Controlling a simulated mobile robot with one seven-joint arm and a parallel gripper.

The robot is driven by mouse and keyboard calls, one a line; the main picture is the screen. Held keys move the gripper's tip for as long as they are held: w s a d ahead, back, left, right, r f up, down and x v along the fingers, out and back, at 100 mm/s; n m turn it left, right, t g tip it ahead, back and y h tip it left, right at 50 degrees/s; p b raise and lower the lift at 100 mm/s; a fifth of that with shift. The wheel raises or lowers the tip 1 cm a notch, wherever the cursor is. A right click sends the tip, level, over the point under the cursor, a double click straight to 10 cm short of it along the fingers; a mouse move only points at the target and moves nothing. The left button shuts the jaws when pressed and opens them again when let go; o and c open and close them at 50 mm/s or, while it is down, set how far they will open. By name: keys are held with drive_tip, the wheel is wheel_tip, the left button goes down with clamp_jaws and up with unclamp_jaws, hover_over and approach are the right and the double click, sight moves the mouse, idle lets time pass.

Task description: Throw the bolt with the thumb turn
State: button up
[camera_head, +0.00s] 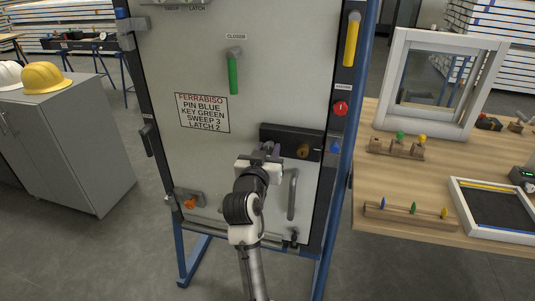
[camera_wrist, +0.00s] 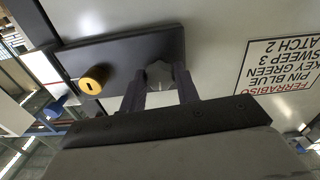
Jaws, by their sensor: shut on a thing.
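A dark lock case (camera_head: 316,140) is fixed on the pale door panel (camera_head: 170,60); it also fills the upper left of the wrist view (camera_wrist: 120,48). A brass key cylinder (camera_head: 303,151) sits at its right and shows in the wrist view (camera_wrist: 94,80) with a dark keyhole slot. My gripper (camera_head: 266,152) is at the left part of the case. In the wrist view its two fingers (camera_wrist: 160,84) are closed around a small grey thumb turn (camera_wrist: 159,72), which they partly cover. The bolt itself is hidden.
A grey pull handle (camera_head: 292,195) hangs right of my wrist. A workbench (camera_head: 400,240) stands at right.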

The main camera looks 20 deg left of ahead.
drive_tip(key=m+b, duration=0.3)
drive_tip(key=m, duration=0.1)
drive_tip(key=shift+f, duration=0.15)
drive_tip(key=m+b, duration=0.4)
drive_tip(key=shift+m, duration=0.4)
drive_tip(key=m+b, duration=0.2)
drive_tip(key=m, duration=0.1)
drive_tip(key=shift+m+b, duration=0.3)
drive_tip(key=shift+b, duration=0.05)
drive_tip(key=shift+m+b, duration=1.3)
drive_tip(key=shift+m, duration=0.6)
drive_tip(key=o, duration=1)
